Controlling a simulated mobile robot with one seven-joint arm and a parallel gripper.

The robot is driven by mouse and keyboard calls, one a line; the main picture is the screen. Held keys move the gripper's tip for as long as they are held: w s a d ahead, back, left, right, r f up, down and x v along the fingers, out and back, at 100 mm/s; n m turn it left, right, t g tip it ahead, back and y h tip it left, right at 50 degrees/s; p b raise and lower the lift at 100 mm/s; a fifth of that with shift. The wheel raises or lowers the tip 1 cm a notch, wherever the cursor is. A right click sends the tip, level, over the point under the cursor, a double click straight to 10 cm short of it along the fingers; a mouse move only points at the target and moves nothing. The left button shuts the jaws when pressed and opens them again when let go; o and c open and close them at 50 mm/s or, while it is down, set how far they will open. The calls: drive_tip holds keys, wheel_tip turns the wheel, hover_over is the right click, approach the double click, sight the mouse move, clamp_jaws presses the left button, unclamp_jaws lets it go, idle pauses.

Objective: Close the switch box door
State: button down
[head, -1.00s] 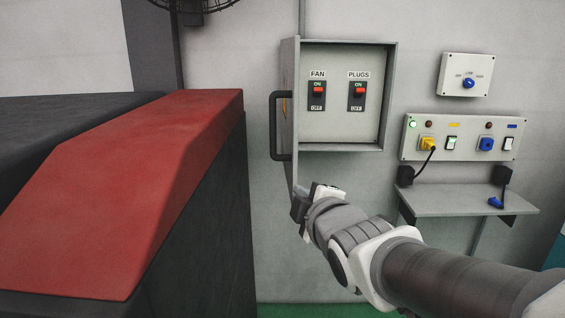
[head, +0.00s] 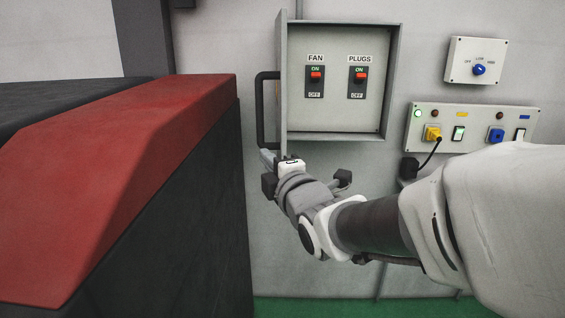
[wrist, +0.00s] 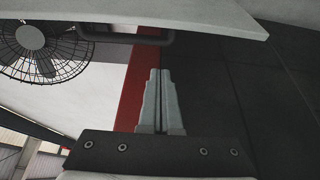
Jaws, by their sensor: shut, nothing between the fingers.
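The grey switch box (head: 393,85) is mounted on the wall, and its inside shows two red switches labelled FAN and PLUGS. Its door (head: 282,60) stands open at the left side, seen nearly edge-on, with a dark handle (head: 262,110) on its outer left face. My gripper (head: 266,158) is just below the door's lower edge, near the handle's bottom end. In the wrist view its two fingers (wrist: 161,100) are together and empty, with the door's pale edge (wrist: 200,18) and the handle (wrist: 125,37) above them. Whether the fingers touch the door cannot be told.
A red-topped dark block (head: 150,130) stands close on the left. A plug panel (head: 470,126) with a yellow plug and a small dial box (head: 476,60) are on the wall to the right. A caged fan (wrist: 40,45) shows in the wrist view.

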sight(279, 148)
drive_tip(key=w, duration=0.1)
drive_tip(key=w+p, duration=0.1)
drive_tip(key=w, duration=0.3)
drive_tip(key=shift+w+d+r+p, duration=0.1)
drive_tip(key=shift+w+d+p, duration=0.15)
drive_tip(key=shift+d+p, duration=0.15)
drive_tip(key=shift+d, duration=0.55)
